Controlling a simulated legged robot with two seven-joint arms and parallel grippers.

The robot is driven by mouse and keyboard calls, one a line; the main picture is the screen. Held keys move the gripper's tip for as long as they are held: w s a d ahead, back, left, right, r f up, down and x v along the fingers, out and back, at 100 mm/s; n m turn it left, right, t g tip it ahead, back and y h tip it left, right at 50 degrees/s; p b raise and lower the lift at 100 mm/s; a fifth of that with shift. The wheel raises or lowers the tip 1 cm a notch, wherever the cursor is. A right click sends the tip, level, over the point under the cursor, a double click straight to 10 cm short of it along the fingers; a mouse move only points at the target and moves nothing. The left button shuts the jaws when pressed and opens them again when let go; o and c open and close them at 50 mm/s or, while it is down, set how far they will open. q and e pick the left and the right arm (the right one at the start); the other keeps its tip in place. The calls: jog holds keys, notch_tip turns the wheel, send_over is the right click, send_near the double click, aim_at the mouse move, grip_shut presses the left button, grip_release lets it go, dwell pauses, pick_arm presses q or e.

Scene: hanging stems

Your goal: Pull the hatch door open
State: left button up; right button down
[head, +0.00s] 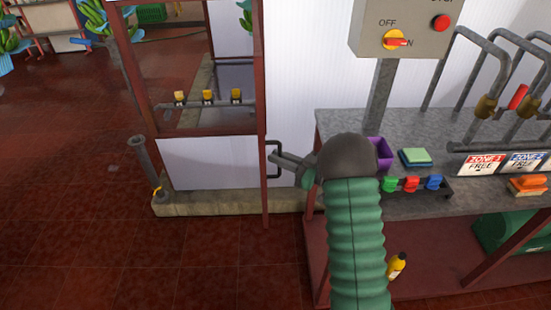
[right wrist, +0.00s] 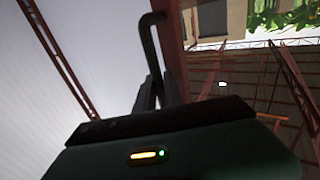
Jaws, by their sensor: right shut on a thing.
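In the right wrist view the handle (right wrist: 150,45) rises from between the fingers (right wrist: 154,92), beside the reddish door edge (right wrist: 172,60). The fingers hide part of the handle. I cannot tell how far the door stands open. My left gripper is not in view.
A grey workbench (head: 420,205) is close on the right, with a purple container (head: 381,153), colored clips and zone signs. A control box (head: 405,28) stands above it. A grey post (head: 146,165) stands left. Red tiled floor (head: 90,240) is clear at left.

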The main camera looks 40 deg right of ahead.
jog(key=shift+w+a, duration=0.1)
jog(key=c, duration=1.5)
grip_release()
jog(key=shift+o, duration=0.2)
